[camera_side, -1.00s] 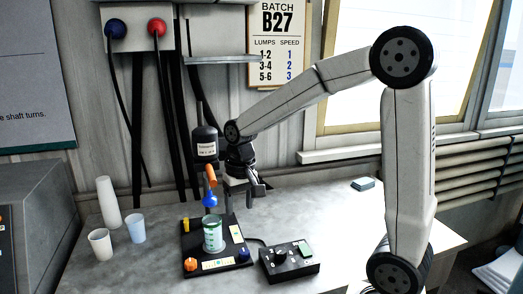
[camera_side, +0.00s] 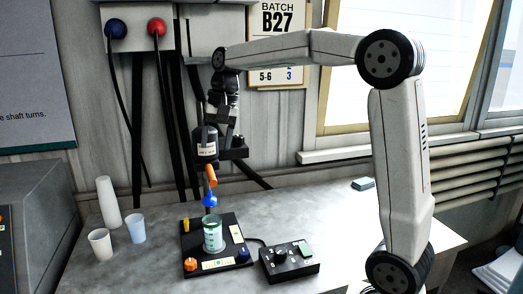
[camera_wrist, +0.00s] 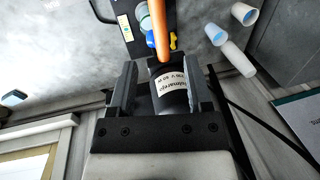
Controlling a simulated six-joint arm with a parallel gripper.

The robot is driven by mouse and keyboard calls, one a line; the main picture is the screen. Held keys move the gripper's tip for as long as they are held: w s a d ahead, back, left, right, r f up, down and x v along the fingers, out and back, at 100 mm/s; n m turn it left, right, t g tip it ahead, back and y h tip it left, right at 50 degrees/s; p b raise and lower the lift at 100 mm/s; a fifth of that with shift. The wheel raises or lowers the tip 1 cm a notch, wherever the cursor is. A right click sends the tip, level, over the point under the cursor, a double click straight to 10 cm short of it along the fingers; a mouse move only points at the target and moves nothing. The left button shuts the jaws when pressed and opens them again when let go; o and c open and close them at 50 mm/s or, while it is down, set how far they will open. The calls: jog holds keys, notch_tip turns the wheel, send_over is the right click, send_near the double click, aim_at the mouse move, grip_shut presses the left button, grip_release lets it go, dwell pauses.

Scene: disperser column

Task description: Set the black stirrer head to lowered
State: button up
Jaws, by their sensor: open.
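The black stirrer head (camera_side: 206,145), with a white label, sits high on its column above the base plate (camera_side: 222,255). An orange shaft part (camera_side: 211,175) and a blue tip (camera_side: 210,200) hang below it, over a glass beaker (camera_side: 213,236) with green marks. In the wrist view the head (camera_wrist: 170,92) lies between the two spread fingers of my gripper (camera_wrist: 164,88).
A control box (camera_side: 289,260) with a knob stands right of the base. Paper cups (camera_side: 108,203) stand at the left. Hoses hang on the wall behind the column. The bench's right side is mostly clear.

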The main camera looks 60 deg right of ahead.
aim_at(212, 173)
jog(key=shift+w+a+f, duration=0.15)
jog(key=shift+f, duration=1.1)
jog(key=shift+w+a+f, duration=0.2)
jog(key=shift+f, duration=1.1)
jog(key=shift+w+a+f, duration=0.15)
jog(key=shift+f, duration=1.1)
grip_shut()
